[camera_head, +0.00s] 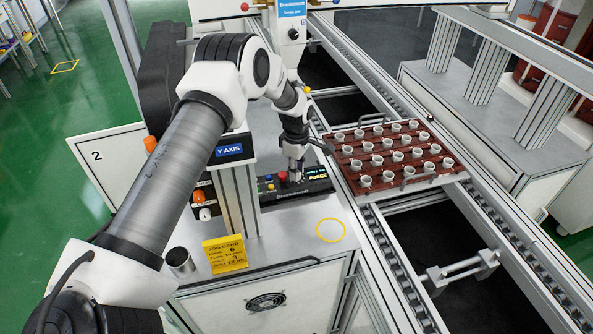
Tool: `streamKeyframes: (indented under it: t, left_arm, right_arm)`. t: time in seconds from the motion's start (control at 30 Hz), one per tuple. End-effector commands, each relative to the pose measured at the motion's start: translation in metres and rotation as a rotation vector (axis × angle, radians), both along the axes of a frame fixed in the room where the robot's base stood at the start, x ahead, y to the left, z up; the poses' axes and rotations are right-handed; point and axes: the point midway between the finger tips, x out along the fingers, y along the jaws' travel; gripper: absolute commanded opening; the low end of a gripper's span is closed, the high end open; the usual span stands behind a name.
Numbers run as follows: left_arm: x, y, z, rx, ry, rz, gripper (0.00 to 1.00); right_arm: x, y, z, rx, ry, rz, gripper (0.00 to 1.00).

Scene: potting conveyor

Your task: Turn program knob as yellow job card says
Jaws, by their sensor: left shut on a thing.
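The yellow job card (225,254) stands upright on the bench top; its print is small, with a large 6 and a 3 below it. A black control box (283,196) with a small lit display (317,173) and coloured buttons lies behind it. My left gripper (296,178) points down at this box and is shut on the program knob, which the fingers hide. The display text looks like PURGE, but the rest is too small to read. My right gripper is not in view.
A Y AXIS post (230,152) stands left of the box, close to my left arm. A metal cup (180,261) and a yellow ring mark (331,230) are on the bench. A red-brown tray (350,167) of several pale pots sits on the conveyor (391,240) to the right.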

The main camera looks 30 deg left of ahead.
Motion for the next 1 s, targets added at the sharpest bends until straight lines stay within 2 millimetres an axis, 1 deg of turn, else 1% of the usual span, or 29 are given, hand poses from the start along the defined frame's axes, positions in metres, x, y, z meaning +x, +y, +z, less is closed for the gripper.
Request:
streamKeyframes:
  t: [0.03,0.53,0.57,0.6,0.87,0.97,1.0]
  left_arm:
    - [-0.003,-0.001,-0.004,-0.001,0.010,-0.009,0.00]
    - [-0.004,-0.001,-0.005,-0.002,0.012,-0.027,0.00]
    - [-0.004,-0.001,-0.005,-0.002,0.012,-0.027,0.35]
    - [-0.004,-0.001,-0.005,-0.001,0.011,-0.027,0.49]
    - [-0.002,0.000,-0.002,-0.001,0.006,-0.026,0.50]
    - [-0.001,0.000,0.002,0.000,0.003,-0.026,0.50]
    - [-0.001,0.000,0.007,0.000,0.003,-0.026,0.50]
  right_arm:
    - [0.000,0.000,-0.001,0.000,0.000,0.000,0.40]
    - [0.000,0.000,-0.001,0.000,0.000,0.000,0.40]
    - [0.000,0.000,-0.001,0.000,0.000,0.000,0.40]
    - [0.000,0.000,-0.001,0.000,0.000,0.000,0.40]
    - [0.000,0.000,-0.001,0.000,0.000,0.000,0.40]
    - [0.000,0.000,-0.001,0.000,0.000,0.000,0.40]
    - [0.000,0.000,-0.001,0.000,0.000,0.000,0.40]
